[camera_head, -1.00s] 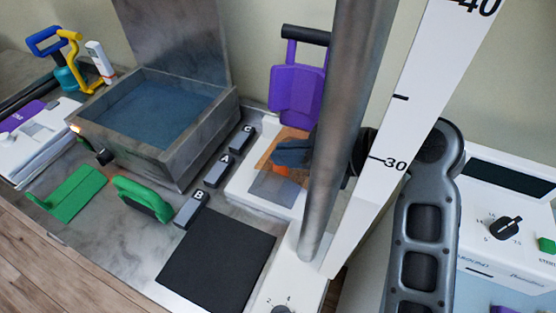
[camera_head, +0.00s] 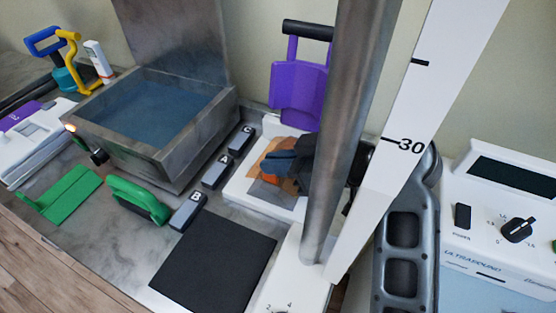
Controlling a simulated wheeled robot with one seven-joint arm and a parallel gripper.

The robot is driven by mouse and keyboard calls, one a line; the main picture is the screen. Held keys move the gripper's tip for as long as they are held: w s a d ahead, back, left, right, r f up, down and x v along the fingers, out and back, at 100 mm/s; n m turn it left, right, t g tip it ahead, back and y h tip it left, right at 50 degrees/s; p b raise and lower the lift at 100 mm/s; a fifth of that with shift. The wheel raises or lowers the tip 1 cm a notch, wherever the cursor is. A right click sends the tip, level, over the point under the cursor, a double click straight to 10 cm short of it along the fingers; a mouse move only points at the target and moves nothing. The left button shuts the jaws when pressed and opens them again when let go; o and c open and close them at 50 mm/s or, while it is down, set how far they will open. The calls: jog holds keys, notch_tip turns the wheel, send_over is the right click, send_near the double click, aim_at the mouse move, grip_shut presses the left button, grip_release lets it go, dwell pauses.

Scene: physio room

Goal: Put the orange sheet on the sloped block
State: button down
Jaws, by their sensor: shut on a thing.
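The orange sheet (camera_head: 271,149) is thin and looks see-through. It shows at the white tray-like base (camera_head: 240,190) behind the metal pole, partly covered by my gripper. My dark gripper (camera_head: 280,164) reaches in from the right, behind the pole, and is shut on the sheet. A brighter orange patch shows just below its fingers. The fingertips are small, and I cannot tell whether the sheet touches the base. I cannot make out for sure which thing is the sloped block.
The metal pole (camera_head: 345,120) and white scale (camera_head: 420,80) hide part of my arm. A water tank (camera_head: 215,125) stands left. Grey blocks marked A (camera_head: 216,170), B (camera_head: 188,211) and C (camera_head: 240,140) line the base. A black pad (camera_head: 215,262) lies in front.

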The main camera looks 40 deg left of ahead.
jog(key=shift+f, duration=0.25)
jog(key=c, duration=1.2)
grip_release()
jog(key=shift+o, duration=0.2)
jog(key=shift+r, duration=0.1)
jog(key=shift+r+p, duration=0.5)
jog(key=shift+r, duration=0.05)
jog(key=p+v, duration=0.4)
jog(key=v, duration=0.8)
jog(key=shift+f, duration=0.2)
